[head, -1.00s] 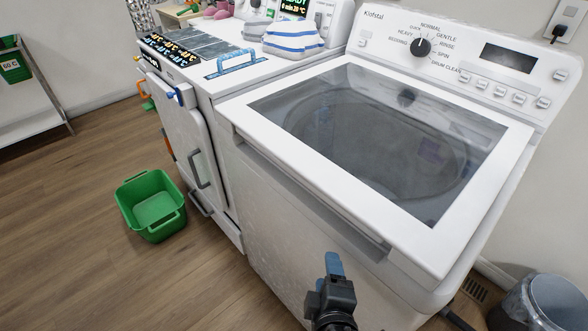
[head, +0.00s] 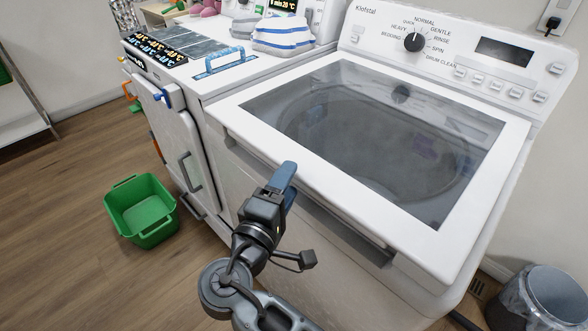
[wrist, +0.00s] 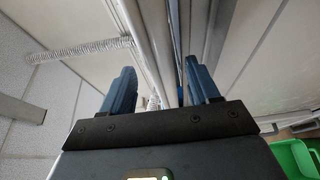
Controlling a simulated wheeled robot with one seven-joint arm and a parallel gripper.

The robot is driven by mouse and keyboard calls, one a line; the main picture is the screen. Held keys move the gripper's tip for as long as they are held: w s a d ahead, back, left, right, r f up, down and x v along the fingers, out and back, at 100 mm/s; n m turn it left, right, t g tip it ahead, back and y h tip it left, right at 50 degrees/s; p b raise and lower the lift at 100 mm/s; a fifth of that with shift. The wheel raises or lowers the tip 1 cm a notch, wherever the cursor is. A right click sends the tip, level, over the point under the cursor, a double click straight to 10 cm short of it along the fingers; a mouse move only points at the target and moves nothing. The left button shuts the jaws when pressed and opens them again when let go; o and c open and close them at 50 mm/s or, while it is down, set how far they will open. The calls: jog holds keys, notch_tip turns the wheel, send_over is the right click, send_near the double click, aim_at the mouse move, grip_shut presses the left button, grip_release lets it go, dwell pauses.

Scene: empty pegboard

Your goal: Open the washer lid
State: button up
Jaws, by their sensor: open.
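The white top-load washer (head: 290,240) has a lid with a white frame (head: 275,138) and a dark glass window (head: 380,130). The lid lies flat and closed. A grey handle strip (head: 320,215) runs along the top of its front face. My gripper (head: 285,180) has blue fingers and is at the front edge of the lid, near the strip. In the wrist view my gripper (wrist: 160,88) shows two blue fingers spread apart with nothing held. Pale and grey edges pass beyond and between them. I cannot tell whether the fingers touch the washer.
A second white machine (head: 185,125) with folded towels (head: 283,36) on top stands to the left. A green basket (head: 142,210) sits on the wooden floor (head: 70,240). A grey bin (head: 543,298) stands at the lower right. The floor left of the basket is clear.

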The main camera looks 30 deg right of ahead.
jog(key=shift+x, duration=1.95)
jog(key=shift+c, duration=0.3)
grip_shut()
